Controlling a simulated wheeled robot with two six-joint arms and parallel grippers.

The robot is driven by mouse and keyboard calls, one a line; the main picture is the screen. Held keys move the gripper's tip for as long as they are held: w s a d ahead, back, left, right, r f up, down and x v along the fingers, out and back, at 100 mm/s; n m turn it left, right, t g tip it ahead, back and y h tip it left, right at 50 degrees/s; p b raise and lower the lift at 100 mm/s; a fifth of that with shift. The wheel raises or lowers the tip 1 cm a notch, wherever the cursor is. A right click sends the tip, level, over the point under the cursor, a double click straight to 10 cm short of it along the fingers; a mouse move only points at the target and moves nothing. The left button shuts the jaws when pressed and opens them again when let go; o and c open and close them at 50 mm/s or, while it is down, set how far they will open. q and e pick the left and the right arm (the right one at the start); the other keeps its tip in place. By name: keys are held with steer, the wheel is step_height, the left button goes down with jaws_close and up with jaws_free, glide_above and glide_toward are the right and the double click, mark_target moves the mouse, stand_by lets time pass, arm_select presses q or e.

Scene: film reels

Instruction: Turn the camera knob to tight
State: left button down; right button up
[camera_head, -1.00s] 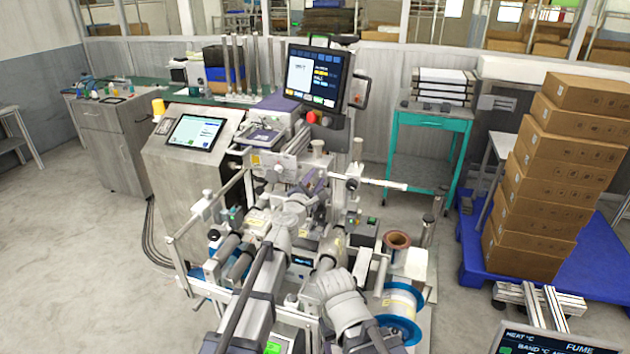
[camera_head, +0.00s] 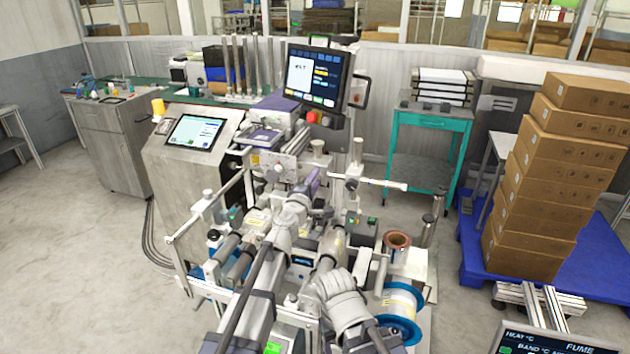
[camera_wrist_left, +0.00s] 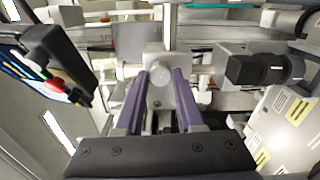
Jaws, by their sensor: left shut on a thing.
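My left gripper (camera_head: 313,181) reaches into the middle of the machine in the head view, with its purple fingers small and partly hidden. In the left wrist view its two purple fingers (camera_wrist_left: 163,92) are shut on a round pale grey knob (camera_wrist_left: 158,76), one finger on each side. A black cylinder like a camera lens (camera_wrist_left: 264,69) lies to the right of the knob, apart from the fingers. Which way the knob is turned cannot be read. I cannot make out my right gripper in the head view.
A monitor (camera_head: 317,76) with a red button stands behind the gripper. A tilted touchscreen (camera_head: 195,132) is at its left. Rails and posts crowd the machine. A blue-flanged reel (camera_head: 401,312) and a copper-coloured spool (camera_head: 397,240) sit at the right. Stacked cartons (camera_head: 545,180) stand farther right.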

stand_by(0.5)
arm_select(q)
steer(key=c, duration=0.5)
jaws_free()
steer(key=v, duration=0.8)
steer(key=shift+d, duration=0.1)
